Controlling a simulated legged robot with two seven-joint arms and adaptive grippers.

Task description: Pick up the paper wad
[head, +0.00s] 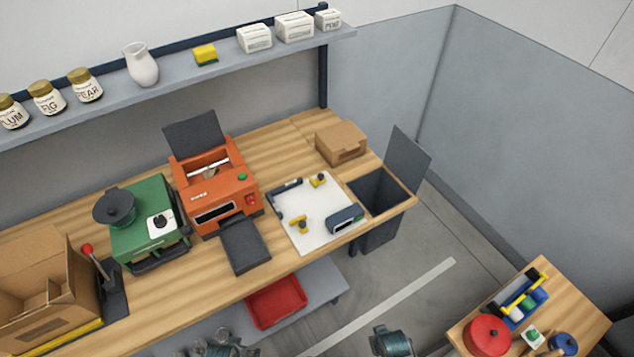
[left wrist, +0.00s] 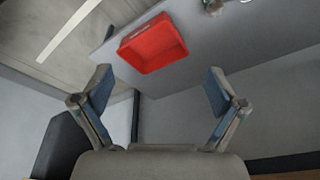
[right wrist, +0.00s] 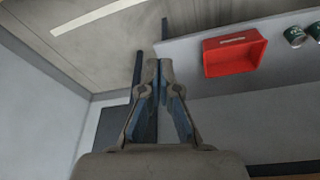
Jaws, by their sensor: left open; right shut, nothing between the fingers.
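I cannot make out a paper wad in any view. My left gripper (left wrist: 158,90) is open and empty in the left wrist view, its two blue-padded fingers spread wide. My right gripper (right wrist: 158,68) is shut with its fingertips together and nothing between them. Both wrist views look down past the worktop toward the lower shelf and floor. In the head view only parts of my arms show at the bottom edge, and the fingers cannot be made out there.
A red tray (head: 276,302), apparently empty, sits on the grey lower shelf (head: 322,290). The worktop holds an orange machine (head: 212,185), a green machine (head: 150,222), a white board (head: 316,212), a cardboard box (head: 341,143) and an open carton (head: 45,285). A dark bin (head: 380,190) stands at its right end.

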